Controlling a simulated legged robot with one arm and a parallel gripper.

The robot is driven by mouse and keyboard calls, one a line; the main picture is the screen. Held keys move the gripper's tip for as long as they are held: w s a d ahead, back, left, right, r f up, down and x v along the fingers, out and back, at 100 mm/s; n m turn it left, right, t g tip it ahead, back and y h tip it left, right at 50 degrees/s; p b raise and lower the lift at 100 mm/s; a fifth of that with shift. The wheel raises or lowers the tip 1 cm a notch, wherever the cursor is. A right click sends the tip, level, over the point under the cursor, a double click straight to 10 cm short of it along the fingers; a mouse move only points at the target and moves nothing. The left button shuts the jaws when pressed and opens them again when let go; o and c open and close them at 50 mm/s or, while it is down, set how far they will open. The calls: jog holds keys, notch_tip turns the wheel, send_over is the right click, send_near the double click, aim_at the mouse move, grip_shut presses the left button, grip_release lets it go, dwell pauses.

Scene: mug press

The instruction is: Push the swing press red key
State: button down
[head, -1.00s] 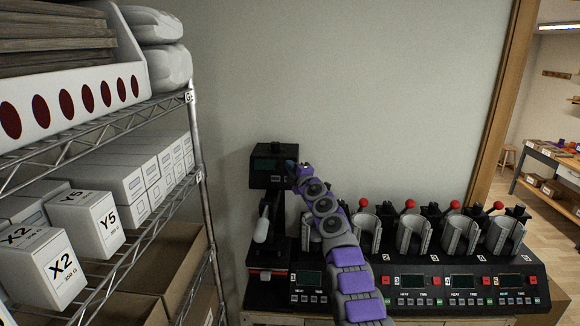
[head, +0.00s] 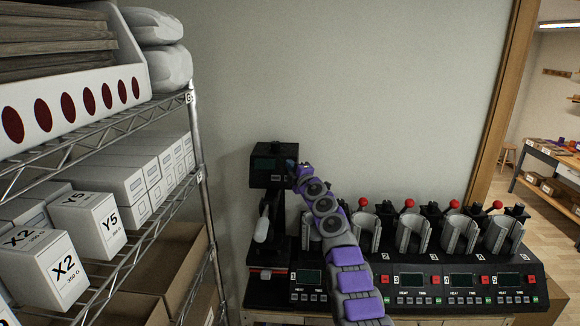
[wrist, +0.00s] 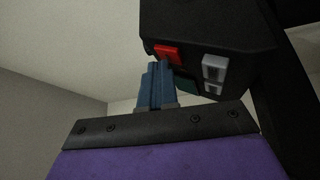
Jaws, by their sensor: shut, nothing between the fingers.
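The swing press (head: 272,168) is a tall black machine left of the mug press row, with a dark box-shaped head and a pale handle (head: 262,230). In the wrist view its head (wrist: 205,30) carries a red key (wrist: 167,53) and pale grey keys (wrist: 214,68) beside it. My gripper (wrist: 155,70) has blue fingers, shut and empty, with the tips right at the lower edge of the red key. I cannot tell whether they touch it or whether the key is pressed in. In the head view my purple arm reaches up to the right side of the press head, hiding the keys and most of my gripper.
Several mug presses (head: 460,235) with red-knobbed levers stand on a black control base to the right; my arm crosses before the nearest. A wire shelf (head: 190,140) with white boxes (head: 88,220) stands close on the left. The wall behind is bare.

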jog(key=shift+f+b, duration=0.1)
jog(key=shift+b, duration=0.3)
jog(key=shift+s+r+b, duration=0.2)
jog(key=shift+s+b, duration=0.15)
jog(key=shift+b, duration=1.05)
jog(key=shift+s+r+b, duration=0.2)
jog(key=shift+s+b, duration=0.3)
jog(key=shift+b, duration=0.95)
jog(key=s+b, duration=0.1)
jog(key=b, duration=0.1)
jog(key=s+r+b, duration=0.1)
jog(key=s+b, duration=0.1)
jog(key=s+r+b, duration=0.1)
jog(key=b, duration=0.2)
jog(key=shift+s+r, duration=0.15)
jog(key=shift+r, duration=0.1)
